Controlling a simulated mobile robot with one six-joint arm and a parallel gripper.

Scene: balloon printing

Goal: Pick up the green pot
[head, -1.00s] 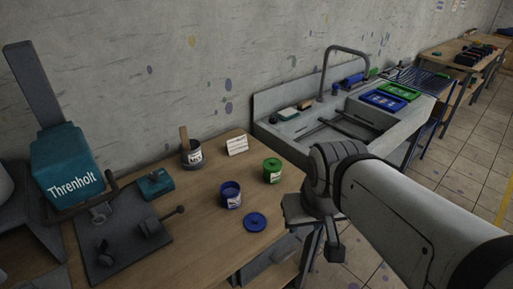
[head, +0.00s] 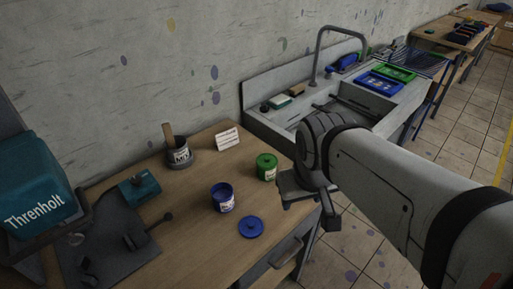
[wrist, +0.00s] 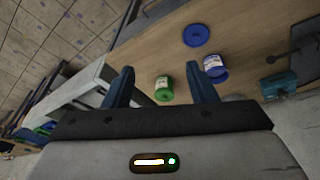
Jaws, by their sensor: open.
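The green pot (head: 266,167) stands upright with its lid on, near the right edge of the wooden table. It has a pale label. In the wrist view the green pot (wrist: 163,88) shows beyond and between my fingers, apart from them. My gripper (wrist: 160,85) is open and empty. In the head view my gripper (head: 308,192) is at the table's right edge, to the right of the green pot; its fingers are not clear there.
An open blue pot (head: 222,197) stands left of the green pot, with its blue lid (head: 251,227) in front. A white card (head: 228,138) and a grey pot with a stick (head: 179,152) stand behind. A sink (head: 262,122) is beyond the table.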

